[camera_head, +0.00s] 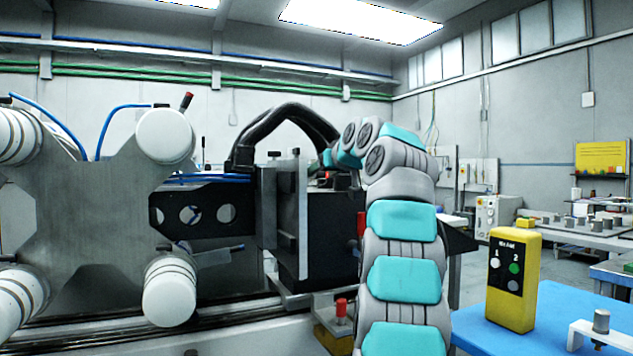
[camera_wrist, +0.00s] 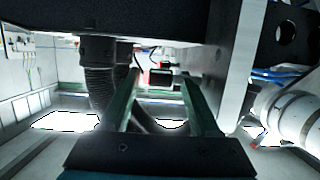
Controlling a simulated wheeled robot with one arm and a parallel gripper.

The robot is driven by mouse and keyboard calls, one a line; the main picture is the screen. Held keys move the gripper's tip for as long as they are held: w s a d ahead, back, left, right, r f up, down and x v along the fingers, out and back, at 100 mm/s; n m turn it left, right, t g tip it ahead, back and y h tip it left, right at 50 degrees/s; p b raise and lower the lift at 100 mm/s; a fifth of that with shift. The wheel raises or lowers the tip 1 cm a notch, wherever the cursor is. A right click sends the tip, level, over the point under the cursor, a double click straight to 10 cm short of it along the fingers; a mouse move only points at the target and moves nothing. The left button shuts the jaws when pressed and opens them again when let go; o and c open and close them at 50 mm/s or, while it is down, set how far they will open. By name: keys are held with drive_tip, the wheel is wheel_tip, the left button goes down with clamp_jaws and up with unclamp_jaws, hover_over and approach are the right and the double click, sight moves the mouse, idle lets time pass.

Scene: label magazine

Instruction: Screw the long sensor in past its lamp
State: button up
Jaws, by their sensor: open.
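My gripper (camera_wrist: 160,76) shows in the wrist view as two green fingers spread apart, with nothing clearly held between them. A small dark block (camera_wrist: 160,80) with a red spot beside it shows in the gap between the fingertips; I cannot tell whether it is the long sensor or its lamp. In the head view my arm reaches up and bends left toward the machine's dark housing (camera_head: 330,240), and the fingertips are mostly hidden. A yellow box (camera_head: 512,318) stands at right, with a pale round spot under 1 and a green one under 2.
A steel plate (camera_head: 303,215) stands upright left of my arm. A large grey cross-shaped frame with white rollers (camera_head: 168,290) fills the left. A blue table top (camera_head: 560,300) carries a small white bracket (camera_head: 590,330). In the wrist view a ribbed hose (camera_wrist: 100,85) hangs close by.

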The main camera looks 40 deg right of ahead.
sight(322, 173)
drive_tip(key=shift+b+v, duration=0.3)
drive_tip(key=shift+v, duration=1.55)
drive_tip(key=shift+s, duration=0.1)
